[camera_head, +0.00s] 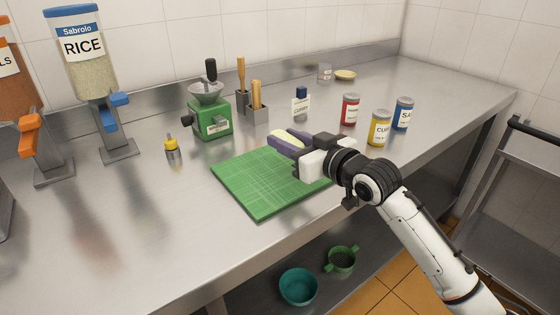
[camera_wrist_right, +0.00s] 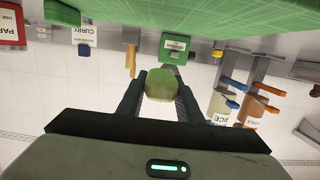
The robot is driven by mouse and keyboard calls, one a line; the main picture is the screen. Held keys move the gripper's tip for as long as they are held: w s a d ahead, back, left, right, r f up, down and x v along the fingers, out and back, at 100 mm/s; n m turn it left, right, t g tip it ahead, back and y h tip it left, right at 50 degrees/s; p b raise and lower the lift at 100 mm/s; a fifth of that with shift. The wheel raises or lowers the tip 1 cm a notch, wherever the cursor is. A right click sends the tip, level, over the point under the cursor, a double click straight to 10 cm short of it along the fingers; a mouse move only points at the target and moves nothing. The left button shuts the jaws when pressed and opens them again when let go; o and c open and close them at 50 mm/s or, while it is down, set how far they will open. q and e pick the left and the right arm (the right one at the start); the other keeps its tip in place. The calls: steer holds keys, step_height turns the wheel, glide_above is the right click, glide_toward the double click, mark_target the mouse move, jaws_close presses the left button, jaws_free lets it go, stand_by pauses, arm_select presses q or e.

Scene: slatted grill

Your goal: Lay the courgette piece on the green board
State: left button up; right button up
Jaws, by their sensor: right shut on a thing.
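The green board (camera_head: 245,185) lies on the steel counter, and it also shows along the top of the right wrist view (camera_wrist_right: 200,10). My right gripper (camera_head: 288,140) is over the board's back right part, its two fingers shut on the pale yellow-green courgette piece (camera_head: 287,139). The piece shows between the fingertips in the right wrist view (camera_wrist_right: 160,86), apart from the board there. The exact height above the board is hard to tell. The gripper body and wrist hide the board's right corner. My left gripper is not in view.
Red (camera_head: 350,109), yellow (camera_head: 379,128) and blue (camera_head: 403,114) tins stand to the right. A rice dispenser (camera_head: 85,60) is at left. The front left counter is clear.

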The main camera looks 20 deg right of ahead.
mark_target(287, 175)
steer(key=shift+s+f, duration=0.25)
steer(key=shift+f, duration=0.85)
steer(key=shift+f+b, duration=0.3)
steer(key=shift+f, duration=2.4)
steer(key=o, duration=1)
steer(key=shift+o, duration=0.2)
steer(key=shift+r, duration=0.1)
steer(key=shift+s+r, duration=0.1)
steer(key=v, duration=1.1)
steer(key=shift+s+d, duration=0.1)
steer(key=shift+s, duration=0.25)
